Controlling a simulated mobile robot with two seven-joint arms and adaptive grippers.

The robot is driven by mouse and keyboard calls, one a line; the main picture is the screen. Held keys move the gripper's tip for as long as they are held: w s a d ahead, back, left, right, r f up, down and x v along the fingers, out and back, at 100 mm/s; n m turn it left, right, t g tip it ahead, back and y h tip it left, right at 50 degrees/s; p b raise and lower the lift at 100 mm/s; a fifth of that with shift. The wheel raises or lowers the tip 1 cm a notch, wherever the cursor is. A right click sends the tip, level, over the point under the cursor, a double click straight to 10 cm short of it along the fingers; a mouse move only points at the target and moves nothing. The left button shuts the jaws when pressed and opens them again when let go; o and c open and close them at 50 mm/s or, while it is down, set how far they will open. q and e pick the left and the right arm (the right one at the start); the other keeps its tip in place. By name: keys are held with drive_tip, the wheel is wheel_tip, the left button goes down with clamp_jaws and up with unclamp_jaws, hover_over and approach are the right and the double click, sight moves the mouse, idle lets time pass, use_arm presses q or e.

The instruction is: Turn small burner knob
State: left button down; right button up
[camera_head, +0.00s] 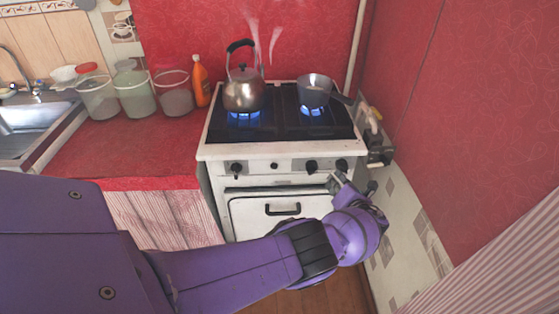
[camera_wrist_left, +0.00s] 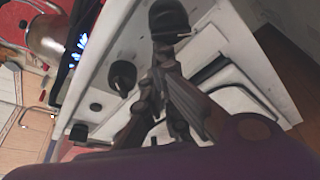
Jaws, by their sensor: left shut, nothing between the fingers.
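The stove's white front panel (camera_head: 255,173) carries black knobs: one at the left (camera_head: 236,168), a small one near the middle (camera_head: 274,165), and two at the right, the inner (camera_head: 311,167) and the outer (camera_head: 342,165). I cannot tell which one belongs to the small burner. My left gripper (camera_head: 338,181) is shut and empty, just below the outer right knob. In the left wrist view the gripper (camera_wrist_left: 164,52) points at this near knob (camera_wrist_left: 168,18), very close; I cannot tell if they touch. The inner knob (camera_wrist_left: 122,75) stands beside the fingers. My right gripper is not in view.
A kettle (camera_head: 243,92) and a saucepan (camera_head: 314,92) stand over lit blue burners on the stove top. The oven handle (camera_head: 283,210) lies below the panel. Pipes and a valve (camera_head: 374,125) are close to the stove's right side, beside the red wall.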

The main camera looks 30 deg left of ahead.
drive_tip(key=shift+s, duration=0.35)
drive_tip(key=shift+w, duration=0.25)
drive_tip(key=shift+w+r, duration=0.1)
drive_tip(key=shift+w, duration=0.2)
